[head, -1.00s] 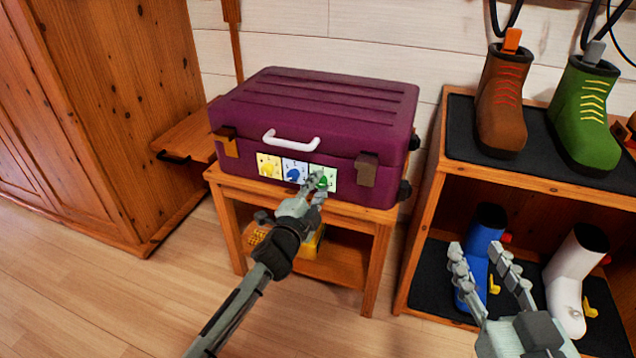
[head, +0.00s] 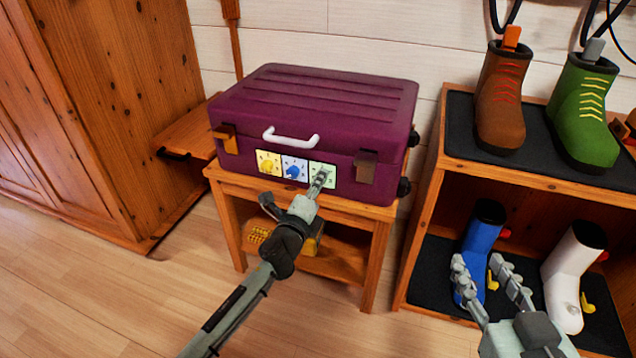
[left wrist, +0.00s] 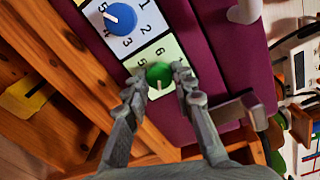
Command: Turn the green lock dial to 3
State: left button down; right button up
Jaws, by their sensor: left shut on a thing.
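The green lock dial (left wrist: 158,74) sits on a pale panel at the front of the purple suitcase (head: 320,110). My left gripper (head: 317,180) is at that panel and hides most of the dial in the head view. In the left wrist view its fingers (left wrist: 155,82) stand on either side of the dial, closed on it. The dial's white pointer points down in that picture. A 6 and a 5 show beside the dial; its other digits are hidden or unclear. My right gripper (head: 487,272) is open and empty in front of the shelf.
A blue dial (left wrist: 120,18) and a yellow dial (head: 267,166) sit left of the green one. The white handle (head: 290,139) and a brown latch (head: 365,166) are close by. A wooden shelf (head: 427,190) with boots stands to the right.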

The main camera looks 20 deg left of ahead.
dwell(0.5)
pick_arm(q)
jog(key=c, duration=1.3)
grip_release()
jog(key=shift+o, duration=0.2)
jog(key=s, duration=1.2)
jog(key=shift+r, duration=0.3)
